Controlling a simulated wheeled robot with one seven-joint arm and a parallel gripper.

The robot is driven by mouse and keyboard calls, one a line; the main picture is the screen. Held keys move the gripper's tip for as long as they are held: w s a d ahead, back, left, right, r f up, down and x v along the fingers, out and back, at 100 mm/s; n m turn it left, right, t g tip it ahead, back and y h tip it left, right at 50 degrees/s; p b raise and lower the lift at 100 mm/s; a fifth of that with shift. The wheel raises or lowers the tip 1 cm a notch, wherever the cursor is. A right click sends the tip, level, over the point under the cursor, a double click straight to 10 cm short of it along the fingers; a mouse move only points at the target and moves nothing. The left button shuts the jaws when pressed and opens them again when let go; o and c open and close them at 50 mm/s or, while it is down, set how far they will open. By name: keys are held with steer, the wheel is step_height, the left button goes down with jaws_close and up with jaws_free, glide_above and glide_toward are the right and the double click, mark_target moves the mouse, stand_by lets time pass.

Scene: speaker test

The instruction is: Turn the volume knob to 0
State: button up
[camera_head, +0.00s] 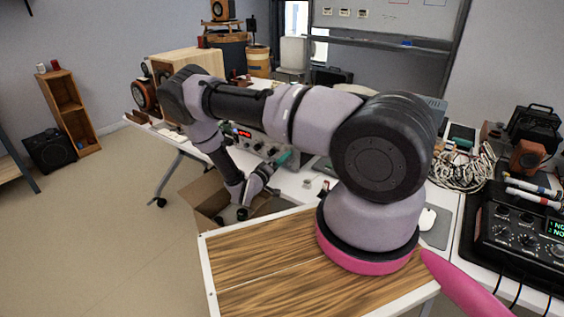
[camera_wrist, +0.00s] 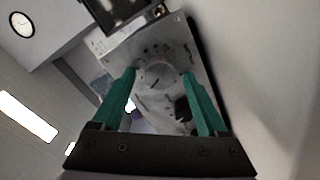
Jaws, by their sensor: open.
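The volume knob (camera_wrist: 157,77) is a round silver dial with a dark pointer line, on a metal panel (camera_wrist: 150,38) with dark scale marks around it. In the wrist view my gripper (camera_wrist: 159,71) is open, with one green finger on each side of the knob. I cannot tell whether the fingers touch it. The scale numbers are too blurred to read. In the head view the grey amplifier (camera_head: 264,146) with a red display stands on the white table, partly hidden by my arm. My gripper (camera_head: 283,159) is at its front, one green finger showing.
A smaller black knob (camera_wrist: 182,109) sits on the panel near the right finger. An open cardboard box (camera_head: 208,196) lies below my forearm. A white mouse (camera_head: 427,219), tangled cables (camera_head: 462,168) and a black mixer (camera_head: 512,233) are at the right.

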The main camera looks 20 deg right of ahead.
jaws_close()
steer(key=shift+n, duration=0.3)
steer(key=n, duration=0.4)
steer(key=shift+a+f+n, duration=0.1)
steer(key=shift+n, duration=0.2)
steer(key=n, duration=0.5)
steer(key=shift+f, duration=0.1)
steer(key=n, duration=0.6)
steer(key=shift+f, duration=0.1)
steer(key=n, duration=0.5)
steer(key=shift+s+f, duration=0.1)
steer(key=shift+s, duration=0.05)
steer(key=shift+n, duration=0.4)
